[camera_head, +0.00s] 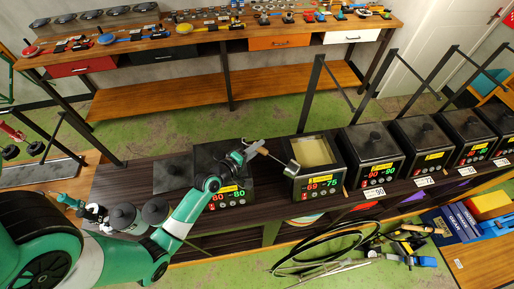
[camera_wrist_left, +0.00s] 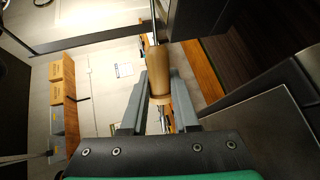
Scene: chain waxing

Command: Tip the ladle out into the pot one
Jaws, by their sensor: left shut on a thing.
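My left gripper (camera_head: 250,150) is shut on the wooden handle of the ladle (camera_head: 292,166). In the head view the ladle's metal bowl is at the left rim of an open dark pot (camera_head: 319,174), whose display reads 69 and 75. Pale yellow wax (camera_head: 315,150) shows in this pot. I cannot tell whether the bowl touches the rim or what it holds. My right gripper is not in view.
A pot (camera_head: 233,194) reading 80 stands under my left gripper. Several lidded pots (camera_head: 372,150) line the bench to the right. Dark round containers (camera_head: 124,217) stand at the left. Black posts (camera_head: 311,95) rise behind the open pot.

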